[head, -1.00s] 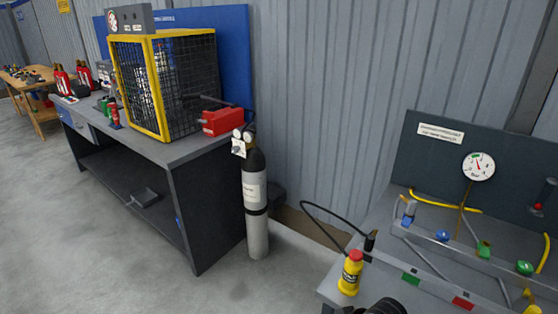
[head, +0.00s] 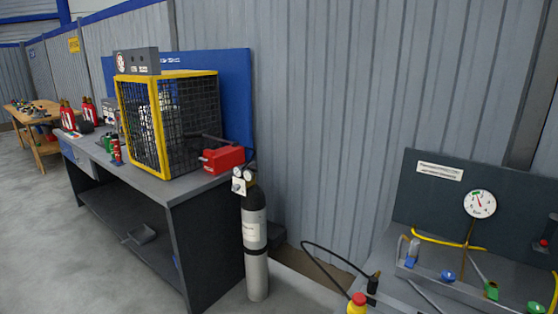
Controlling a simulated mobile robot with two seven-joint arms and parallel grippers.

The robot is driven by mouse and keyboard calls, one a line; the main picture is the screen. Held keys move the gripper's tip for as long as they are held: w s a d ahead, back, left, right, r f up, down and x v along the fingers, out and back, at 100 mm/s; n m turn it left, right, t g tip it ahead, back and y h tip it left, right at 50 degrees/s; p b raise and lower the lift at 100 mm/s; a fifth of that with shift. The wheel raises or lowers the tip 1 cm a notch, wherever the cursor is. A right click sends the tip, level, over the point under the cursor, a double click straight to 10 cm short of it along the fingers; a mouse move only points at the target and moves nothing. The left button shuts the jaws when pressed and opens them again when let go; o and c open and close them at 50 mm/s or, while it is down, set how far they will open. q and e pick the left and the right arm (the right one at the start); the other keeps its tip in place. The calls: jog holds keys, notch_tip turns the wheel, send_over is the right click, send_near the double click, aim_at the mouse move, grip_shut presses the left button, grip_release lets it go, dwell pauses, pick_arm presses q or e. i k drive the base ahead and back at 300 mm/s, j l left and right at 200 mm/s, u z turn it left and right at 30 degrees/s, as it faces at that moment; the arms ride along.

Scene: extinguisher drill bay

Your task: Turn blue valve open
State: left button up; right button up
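Two green knobs, one (head: 491,290) and another (head: 536,308) at the frame's lower edge, follow along the same rail. A round pressure gauge (head: 480,204) is on the dark back panel above them. I cannot tell how far any valve is turned. Neither of my grippers is in the picture.
A black and silver gas cylinder (head: 255,240) stands on the floor between the valve bench and a workbench (head: 190,200) with a yellow-framed mesh cage (head: 190,120). Grey floor is open at the left.

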aim_at(448, 276)
jog(key=z, duration=1.8)
